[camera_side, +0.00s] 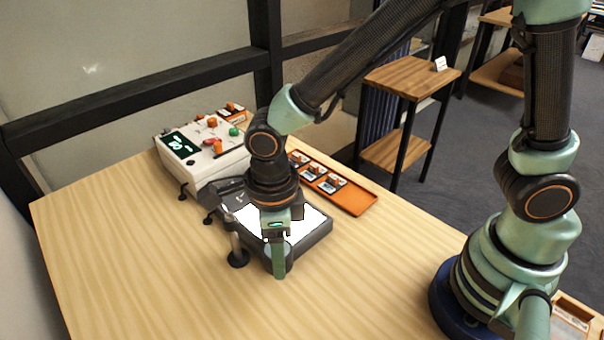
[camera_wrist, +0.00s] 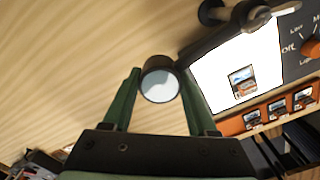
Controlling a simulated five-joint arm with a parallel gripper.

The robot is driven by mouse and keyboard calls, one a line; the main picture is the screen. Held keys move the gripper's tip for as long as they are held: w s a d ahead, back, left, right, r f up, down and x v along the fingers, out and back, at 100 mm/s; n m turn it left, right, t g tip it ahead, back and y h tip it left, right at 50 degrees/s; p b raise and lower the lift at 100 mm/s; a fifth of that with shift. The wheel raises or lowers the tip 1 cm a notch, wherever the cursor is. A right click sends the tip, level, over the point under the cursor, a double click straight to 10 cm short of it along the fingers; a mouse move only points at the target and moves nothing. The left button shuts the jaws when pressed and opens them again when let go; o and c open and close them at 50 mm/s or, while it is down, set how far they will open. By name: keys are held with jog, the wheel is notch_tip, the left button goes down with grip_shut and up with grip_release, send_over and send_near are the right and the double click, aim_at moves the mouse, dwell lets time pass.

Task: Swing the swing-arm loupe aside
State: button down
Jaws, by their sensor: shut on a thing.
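The swing-arm loupe has a round lens in a dark rim, seen in the wrist view (camera_wrist: 160,84). A dark arm runs from it toward the upper right, along the edge of the white light panel (camera_wrist: 235,75). My gripper (camera_wrist: 158,85) has its green fingers on both sides of the lens rim and is shut on it. The lens lies over bare wood beside the panel. In the side view my gripper (camera_side: 279,262) points down at the panel's near edge and mostly hides the lens. The loupe's post (camera_side: 237,248) stands just left of it.
A small picture slide (camera_wrist: 243,82) lies on the lit panel. An orange tray (camera_side: 352,201) with several slides lies behind the light box. A white control box (camera_side: 205,158) with coloured knobs stands at the back left. The near left tabletop (camera_side: 140,260) is clear.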

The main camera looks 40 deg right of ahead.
dwell(0.4)
jog(key=shift+c, duration=0.9)
grip_release()
notch_tip(320, 180, up, 12)
jog(key=shift+r, duration=0.1)
jog(key=d+r+n+t, duration=0.2)
jog(key=d+n, duration=0.9)
jog(key=n, duration=0.1)
jog(key=d+r+n+t, duration=0.2)
jog(key=d+n+t, duration=0.1)
jog(key=d+n, duration=0.8)
jog(key=shift+w+n+t, duration=0.3)
jog(key=shift+w+n, duration=0.05)
jog(key=shift+n, duration=0.85)
